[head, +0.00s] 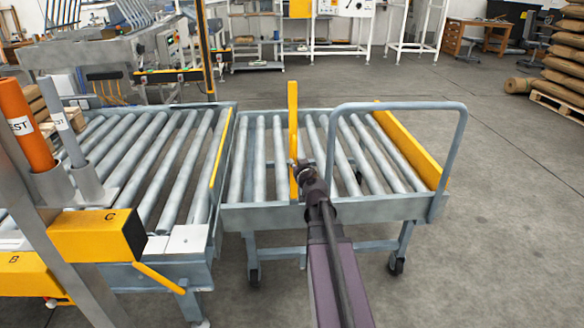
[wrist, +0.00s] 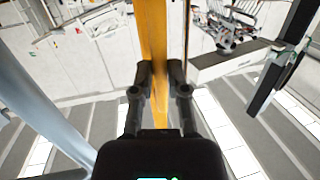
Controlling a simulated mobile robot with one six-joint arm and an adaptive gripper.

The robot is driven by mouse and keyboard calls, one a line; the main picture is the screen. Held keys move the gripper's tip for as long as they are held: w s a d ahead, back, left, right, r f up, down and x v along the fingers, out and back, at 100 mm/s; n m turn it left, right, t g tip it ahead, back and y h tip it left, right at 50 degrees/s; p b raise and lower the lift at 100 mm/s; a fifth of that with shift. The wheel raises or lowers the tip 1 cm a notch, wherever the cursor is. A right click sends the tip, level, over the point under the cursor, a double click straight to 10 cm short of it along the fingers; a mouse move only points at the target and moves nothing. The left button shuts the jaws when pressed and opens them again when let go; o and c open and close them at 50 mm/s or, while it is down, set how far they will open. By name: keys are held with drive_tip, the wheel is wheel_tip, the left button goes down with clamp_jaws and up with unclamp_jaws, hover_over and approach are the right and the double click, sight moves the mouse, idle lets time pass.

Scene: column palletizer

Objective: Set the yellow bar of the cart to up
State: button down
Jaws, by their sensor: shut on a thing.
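The cart (head: 310,215) is a grey roller cart with a hooped handle. Its yellow bar (head: 292,125) appears to stand upright among the rollers, and its top rises above the cart's far edge. My gripper (head: 303,170) is at the lower part of the bar, reaching in from the near side. In the wrist view the yellow bar (wrist: 154,40) runs down between the two fingers of my gripper (wrist: 159,85), which are shut on it.
A yellow side plate (head: 412,150) lines the cart's right side, beside the grey handle (head: 462,125). A roller conveyor (head: 215,245) stands close on the left, with a yellow box marked C (head: 95,235). The floor (head: 510,200) to the right is clear.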

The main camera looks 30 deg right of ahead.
drive_tip(key=shift+s+a+f+t+b, duration=0.2)
drive_tip(key=shift+s+a+t+b, duration=0.15)
drive_tip(key=shift+s+b, duration=0.15)
idle(0.3)
drive_tip(key=c, duration=0.7)
unclamp_jaws()
drive_tip(key=shift+o, duration=0.2)
